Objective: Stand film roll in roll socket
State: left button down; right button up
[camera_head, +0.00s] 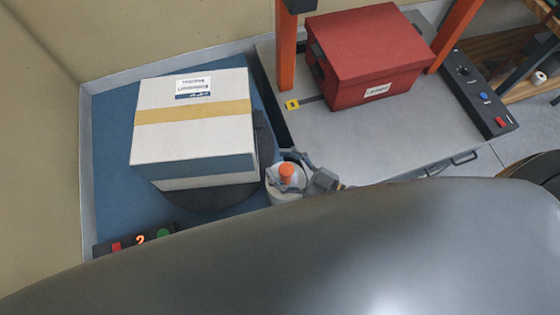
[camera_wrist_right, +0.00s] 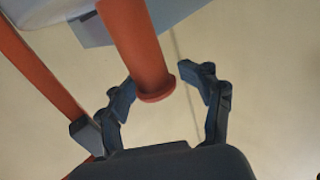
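The film roll (camera_head: 284,195) shows in the head view as a pale cylinder with an orange core end (camera_head: 286,172) on top. It stands beside the dark turntable, near the blue platform's right edge, and its lower part is hidden. My right gripper (camera_head: 288,168) is there, with its fingers spread around the orange end. In the right wrist view an orange flanged rod (camera_wrist_right: 140,50) reaches between the open fingers (camera_wrist_right: 166,86), with a clear gap on the right finger's side. I cannot make out the roll socket. My left gripper is not in view.
A white box (camera_head: 193,140) with a yellow band sits on the dark turntable (camera_head: 215,195) over the blue platform (camera_head: 110,130). A red box (camera_head: 368,60) stands on the grey table (camera_head: 350,145) between orange posts (camera_head: 286,50). Control panels (camera_head: 484,95) flank the area.

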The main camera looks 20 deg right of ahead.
jog(key=shift+f, duration=0.15)
jog(key=shift+s+d, duration=0.15)
jog(key=v, duration=1.1)
jog(key=shift+s+d, duration=0.2)
jog(key=shift+d, duration=0.05)
